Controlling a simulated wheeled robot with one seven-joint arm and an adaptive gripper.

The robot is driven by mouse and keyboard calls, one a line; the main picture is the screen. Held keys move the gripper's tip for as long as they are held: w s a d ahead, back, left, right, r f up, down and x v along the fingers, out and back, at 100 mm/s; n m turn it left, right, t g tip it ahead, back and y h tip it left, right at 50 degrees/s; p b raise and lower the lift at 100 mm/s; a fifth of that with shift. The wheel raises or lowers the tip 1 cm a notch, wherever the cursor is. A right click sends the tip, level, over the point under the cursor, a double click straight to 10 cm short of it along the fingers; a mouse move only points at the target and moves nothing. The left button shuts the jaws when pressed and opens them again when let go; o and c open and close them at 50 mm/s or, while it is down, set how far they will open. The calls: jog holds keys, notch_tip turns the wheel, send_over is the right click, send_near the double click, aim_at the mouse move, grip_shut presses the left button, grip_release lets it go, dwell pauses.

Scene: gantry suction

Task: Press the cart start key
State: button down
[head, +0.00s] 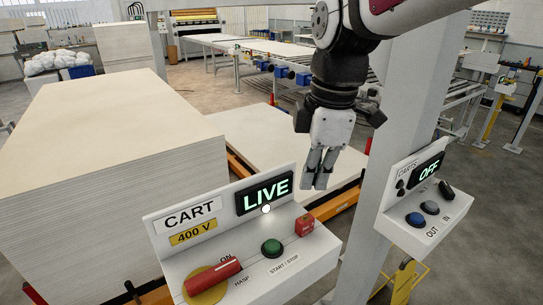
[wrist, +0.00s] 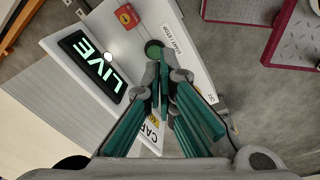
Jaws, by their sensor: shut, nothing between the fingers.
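The cart panel (head: 335,248) is a white sloped box with a "CART 400 V" label. The green round START / STOP key (head: 271,247) sits on its top face. It also shows in the wrist view (wrist: 152,46), just beyond my fingertips, partly hidden by them. The panel's display (head: 265,194) reads LIVE, with a white lamp (head: 266,209) lit below it. A red rotary handle (head: 213,276) on a yellow disc points toward ON. My gripper (head: 318,184) is shut and empty, pointing down above and behind the panel in the head view. No contact with the key is visible.
A small red block (head: 304,225) stands right of the key. A second panel (head: 405,229) marked CARTS reads OFF, with OUT and IN buttons, beside a grey post (head: 400,120). A tall stack of pale boards (head: 95,190) stands at left.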

aim_at(274, 246)
jog(key=w+a+f+n+g, duration=0.1)
jog(key=w+a+f+n, duration=0.2)
jog(key=a+f+n, duration=0.1)
jog(key=a+n, duration=0.1)
jog(key=n, duration=0.1)
jog(key=shift+w+a+f+n+g+b, duration=0.2)
jog(key=shift+w+f+n+g+b, duration=0.1)
jog(key=shift+w+f+g+b, duration=0.1)
jog(key=f, duration=0.4)
jog(key=f+p, duration=0.1)
jog(key=f, duration=0.4)
jog(key=a+f+p, duration=0.1)
jog(key=f, duration=0.3)
jog(key=shift+s+f, duration=0.3)
jog(key=shift+s, duration=0.05)
jog(key=shift+f, duration=0.15)
